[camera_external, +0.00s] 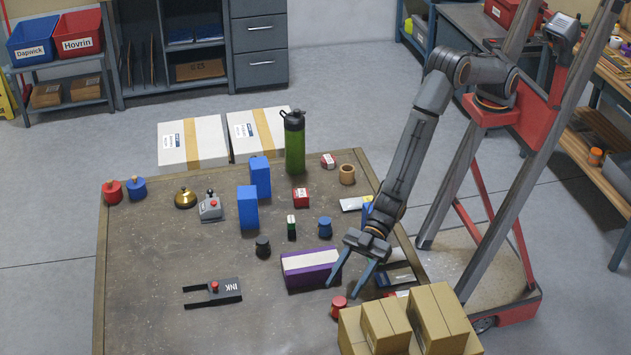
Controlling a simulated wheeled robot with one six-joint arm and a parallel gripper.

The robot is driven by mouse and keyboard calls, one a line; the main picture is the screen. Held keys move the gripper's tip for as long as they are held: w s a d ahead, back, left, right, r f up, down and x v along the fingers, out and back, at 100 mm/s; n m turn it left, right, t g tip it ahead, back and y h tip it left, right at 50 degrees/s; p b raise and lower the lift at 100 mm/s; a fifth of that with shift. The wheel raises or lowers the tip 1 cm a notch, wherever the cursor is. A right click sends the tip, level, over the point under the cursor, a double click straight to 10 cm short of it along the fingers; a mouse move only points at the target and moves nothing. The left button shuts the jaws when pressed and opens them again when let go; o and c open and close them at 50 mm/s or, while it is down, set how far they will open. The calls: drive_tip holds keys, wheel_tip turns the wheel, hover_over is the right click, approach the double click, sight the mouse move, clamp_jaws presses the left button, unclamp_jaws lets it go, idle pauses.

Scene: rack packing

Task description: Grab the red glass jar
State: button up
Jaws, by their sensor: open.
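A small red jar (339,307) stands near the front right of the table, just left of the cardboard boxes. I cannot tell its material at this size. My gripper (345,287) is open, its two fingers spread and pointing down close behind and above the red jar in the picture. Nothing shows between the fingers. The exact height of the fingertips over the table is hard to tell. A second red, knob-topped object (113,191) stands at the far left table edge, beside a similar blue one (136,189).
A purple box (310,269) lies just left of my gripper. Cardboard boxes (432,318) crowd the front right corner. A blue jar (325,228), a black jar (263,247) and a green bottle (294,143) stand farther back. The front left of the table (150,320) is clear.

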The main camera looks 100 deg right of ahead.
sight(336, 307)
wheel_tip(336, 307, down, 2)
drive_tip(key=shift+a+f, duration=0.1)
drive_tip(key=shift+f, duration=0.1)
drive_tip(key=shift+s+f+p+x, duration=0.15)
drive_tip(key=shift+p+x, duration=0.45)
drive_tip(key=shift+x, duration=1.3)
drive_tip(key=shift+s+f+p+x, duration=0.15)
drive_tip(key=shift+p+x, duration=0.4)
drive_tip(key=shift+x, duration=1.35)
drive_tip(key=shift+w, duration=0.1)
drive_tip(key=c, duration=1.2)
